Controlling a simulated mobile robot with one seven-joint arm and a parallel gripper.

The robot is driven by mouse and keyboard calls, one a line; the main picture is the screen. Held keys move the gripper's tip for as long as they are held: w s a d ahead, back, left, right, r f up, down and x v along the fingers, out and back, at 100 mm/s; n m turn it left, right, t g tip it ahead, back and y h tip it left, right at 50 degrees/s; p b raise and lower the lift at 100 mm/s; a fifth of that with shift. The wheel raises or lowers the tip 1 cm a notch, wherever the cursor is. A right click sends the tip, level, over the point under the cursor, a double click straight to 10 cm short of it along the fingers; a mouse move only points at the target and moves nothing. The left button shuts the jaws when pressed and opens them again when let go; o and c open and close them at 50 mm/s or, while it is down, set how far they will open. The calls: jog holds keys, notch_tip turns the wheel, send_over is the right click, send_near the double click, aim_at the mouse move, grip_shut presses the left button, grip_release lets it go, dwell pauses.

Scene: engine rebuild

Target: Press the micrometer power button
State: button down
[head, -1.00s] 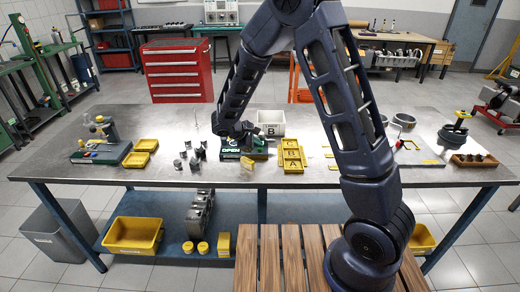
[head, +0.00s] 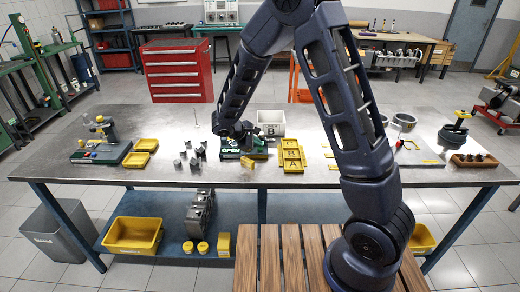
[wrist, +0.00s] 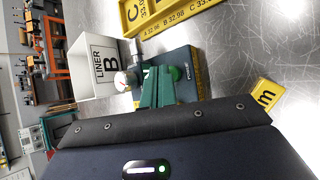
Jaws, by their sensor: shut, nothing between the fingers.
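The micrometer stand with a dark base (wrist: 207,72) and green parts is on the metal bench, just left of the bench's middle in the head view. A round white dial (wrist: 123,82) shows beside it in the wrist view. My gripper (head: 240,133) is low over the stand, its jaws shut with nothing held. The green front (head: 231,154) of the device below it reads "OPEN". My gripper's body and the green parts cover much of the stand in the wrist view. I cannot make out the power button, nor whether the fingertips touch anything.
A white bin marked B (head: 271,123) stands behind, and a yellow compartment tray (head: 291,160) to the right. A small yellow tag (wrist: 266,95) lies close by. Several grey metal parts (head: 195,161) stand to the left. Another instrument (head: 103,142) and yellow trays (head: 136,160) are farther left.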

jog(key=shift+f, duration=0.5)
dwell(0.3)
jog(key=shift+r, duration=0.5)
notch_tip(320, 180, up, 6)
dwell(0.9)
